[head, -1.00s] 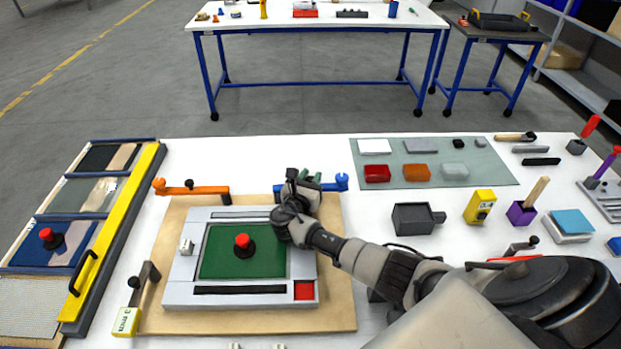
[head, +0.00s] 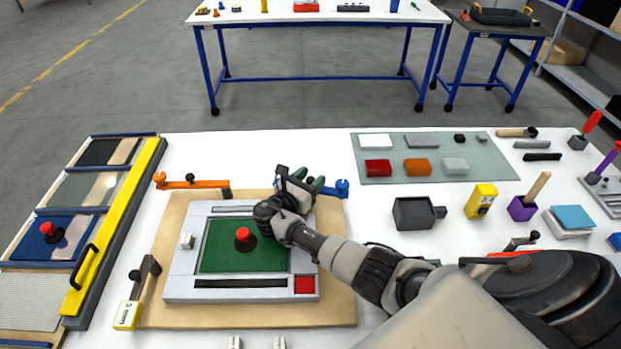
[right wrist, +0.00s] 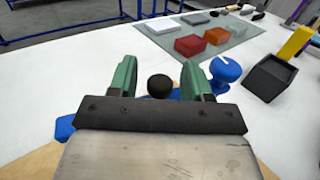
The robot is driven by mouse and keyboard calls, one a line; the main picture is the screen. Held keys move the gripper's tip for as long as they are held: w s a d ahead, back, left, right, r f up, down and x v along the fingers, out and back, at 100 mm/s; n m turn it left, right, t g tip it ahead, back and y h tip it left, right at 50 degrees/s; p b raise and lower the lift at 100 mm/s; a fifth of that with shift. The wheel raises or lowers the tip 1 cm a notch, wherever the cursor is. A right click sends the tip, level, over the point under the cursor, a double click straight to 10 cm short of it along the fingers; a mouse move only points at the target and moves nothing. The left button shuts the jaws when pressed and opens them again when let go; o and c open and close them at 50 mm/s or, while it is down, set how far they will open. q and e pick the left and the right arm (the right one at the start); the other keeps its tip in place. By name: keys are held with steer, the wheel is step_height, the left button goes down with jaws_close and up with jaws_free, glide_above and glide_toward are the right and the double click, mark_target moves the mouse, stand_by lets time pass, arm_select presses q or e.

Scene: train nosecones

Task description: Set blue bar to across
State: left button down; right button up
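The blue bar (head: 335,191) lies at the back right edge of the wooden board, with its blue end knob (head: 342,185) to the right. My right gripper (head: 316,185) is over the bar and hides its left part. In the right wrist view the bar's blue end (right wrist: 65,127) and blue knob (right wrist: 225,70) stick out either side of my gripper. Its black knob (right wrist: 159,86) shows between the two green fingers (right wrist: 160,78), with gaps on both sides, so the gripper is open. My left gripper is not in view.
A grey frame with a green panel (head: 220,258) and red-topped knob (head: 242,235) sits on the wooden board (head: 337,290). An orange bar (head: 192,184) lies at the board's back left. A green mat (head: 490,170) with several blocks and a dark box (head: 413,213) are to the right.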

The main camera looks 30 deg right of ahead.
mark_target(312, 179)
steer(key=r, duration=0.4)
steer(key=shift+s+d+r, duration=0.1)
steer(key=shift+s+r, duration=0.05)
steer(key=shift+s, duration=0.05)
steer(key=s+d+r, duration=0.5)
steer(key=s+r, duration=0.1)
steer(key=s, duration=0.4)
steer(key=shift+d+r, duration=0.15)
steer(key=shift+r, duration=0.2)
